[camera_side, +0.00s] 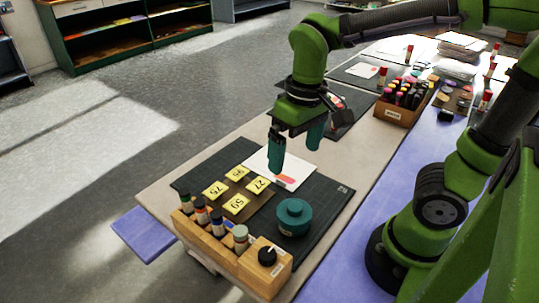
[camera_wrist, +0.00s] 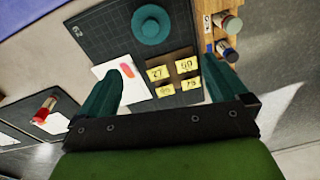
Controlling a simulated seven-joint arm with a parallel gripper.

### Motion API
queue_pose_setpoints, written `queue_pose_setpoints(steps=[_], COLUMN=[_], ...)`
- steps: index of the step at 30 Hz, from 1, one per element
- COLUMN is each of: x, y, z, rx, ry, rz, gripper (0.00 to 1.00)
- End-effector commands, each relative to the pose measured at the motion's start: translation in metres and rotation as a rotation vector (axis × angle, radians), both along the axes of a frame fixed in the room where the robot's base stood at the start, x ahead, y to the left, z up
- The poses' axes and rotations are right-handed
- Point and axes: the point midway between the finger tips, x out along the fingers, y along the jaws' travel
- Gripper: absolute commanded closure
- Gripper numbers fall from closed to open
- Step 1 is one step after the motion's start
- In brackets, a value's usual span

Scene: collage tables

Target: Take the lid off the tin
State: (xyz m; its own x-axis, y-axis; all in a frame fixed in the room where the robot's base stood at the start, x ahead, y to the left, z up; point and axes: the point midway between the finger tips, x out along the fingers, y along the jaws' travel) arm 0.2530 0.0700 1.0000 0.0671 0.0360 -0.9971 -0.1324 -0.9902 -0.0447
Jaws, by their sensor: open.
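The teal tin (camera_side: 293,222) stands upright on a dark cutting mat (camera_side: 319,234) near the table's front right. In the wrist view, the lid (camera_wrist: 151,25) is seen from above near the top edge, beyond my fingertips. My gripper (camera_side: 295,155) is above the mat's far side, behind the tin and well clear of it. Its teal fingers are wide apart and empty. In the wrist view, my gripper (camera_wrist: 160,70) shows nothing between its tips but mat, paper and cards below.
A brown board with yellow number cards (camera_side: 236,204) lies left of the tin. A wooden rack of bottles (camera_side: 225,240) lines the mat's front edge. White paper with a red mark (camera_side: 270,163) lies under my gripper. A box of markers (camera_side: 402,104) stands farther back right.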

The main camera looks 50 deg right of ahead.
Motion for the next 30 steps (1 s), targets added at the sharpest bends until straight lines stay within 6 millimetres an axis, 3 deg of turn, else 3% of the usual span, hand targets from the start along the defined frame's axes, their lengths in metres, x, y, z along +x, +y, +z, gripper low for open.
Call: queue_pose_setpoints(steps=[5,19,30], x=[-0.006,-0.008,-0.007], y=[-0.004,-0.004,-0.006], z=[0.003,-0.090,-0.124], rx=[-0.039,-0.038,-0.036], ry=[0.066,0.076,0.073], rz=[-0.018,-0.023,-0.023], gripper=[0.00,0.00,0.00])
